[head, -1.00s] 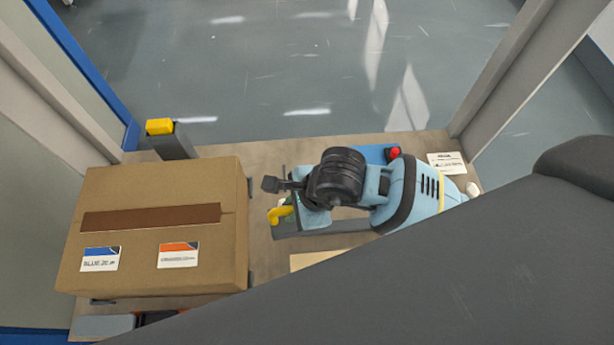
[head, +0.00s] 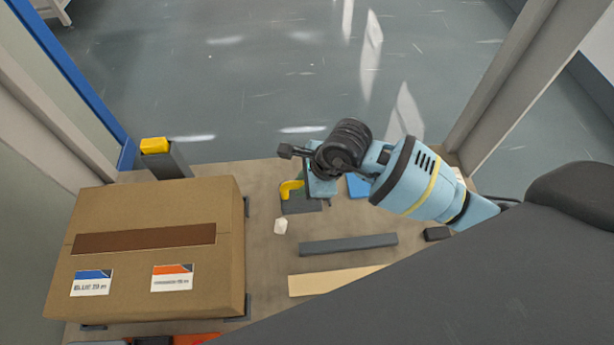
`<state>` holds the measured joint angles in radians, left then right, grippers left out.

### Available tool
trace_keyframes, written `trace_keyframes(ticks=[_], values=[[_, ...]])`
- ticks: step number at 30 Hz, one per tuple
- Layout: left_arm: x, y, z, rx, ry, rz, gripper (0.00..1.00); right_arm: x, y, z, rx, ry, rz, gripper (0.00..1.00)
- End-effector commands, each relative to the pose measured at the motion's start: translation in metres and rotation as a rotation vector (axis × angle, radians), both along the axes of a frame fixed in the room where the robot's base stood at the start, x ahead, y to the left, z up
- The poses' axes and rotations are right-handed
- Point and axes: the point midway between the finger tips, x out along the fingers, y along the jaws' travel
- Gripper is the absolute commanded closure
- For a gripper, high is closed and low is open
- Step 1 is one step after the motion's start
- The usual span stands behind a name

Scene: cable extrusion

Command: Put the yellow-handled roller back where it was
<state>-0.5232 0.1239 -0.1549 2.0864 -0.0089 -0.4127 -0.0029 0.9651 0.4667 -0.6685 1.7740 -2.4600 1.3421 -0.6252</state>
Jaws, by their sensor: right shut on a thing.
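The yellow handle of the roller (head: 291,188) shows just below my right gripper, near the middle of the worktop. My right gripper (head: 311,188) reaches in from the right behind the light blue wrist and is shut on the roller. The black wrist part covers much of the gripper from above, so the fingertips and the rest of the roller are mostly hidden. A dark grey block (head: 302,207) shows directly beneath the yellow handle; I cannot tell whether it touches the worktop. My left gripper is not in view.
A large cardboard box (head: 145,215) fills the left of the worktop (head: 265,265). A grey post with a yellow top (head: 155,146) stands behind it. A grey bar (head: 348,244), a pale strip (head: 330,281) and a small white piece (head: 281,226) lie in front. A blue item (head: 357,186) is partly hidden.

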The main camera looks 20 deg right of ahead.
Motion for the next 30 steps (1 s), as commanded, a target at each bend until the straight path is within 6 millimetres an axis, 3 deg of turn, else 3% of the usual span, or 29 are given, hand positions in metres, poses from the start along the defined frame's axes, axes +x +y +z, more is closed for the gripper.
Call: trace_keyframes(ticks=[4, 16, 22, 30], values=[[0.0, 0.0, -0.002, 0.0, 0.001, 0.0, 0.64, 0.019, -0.012, -0.002, 0.003, -0.001, -0.001, 1.0], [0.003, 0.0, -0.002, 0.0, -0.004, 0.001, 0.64, 0.036, -0.025, -0.003, 0.002, -0.002, -0.001, 1.0], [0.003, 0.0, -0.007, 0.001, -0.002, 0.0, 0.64, 0.034, -0.023, -0.033, 0.004, 0.002, 0.001, 1.0], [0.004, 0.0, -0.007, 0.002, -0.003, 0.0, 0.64, 0.035, -0.024, -0.038, 0.001, -0.003, 0.001, 1.0]])
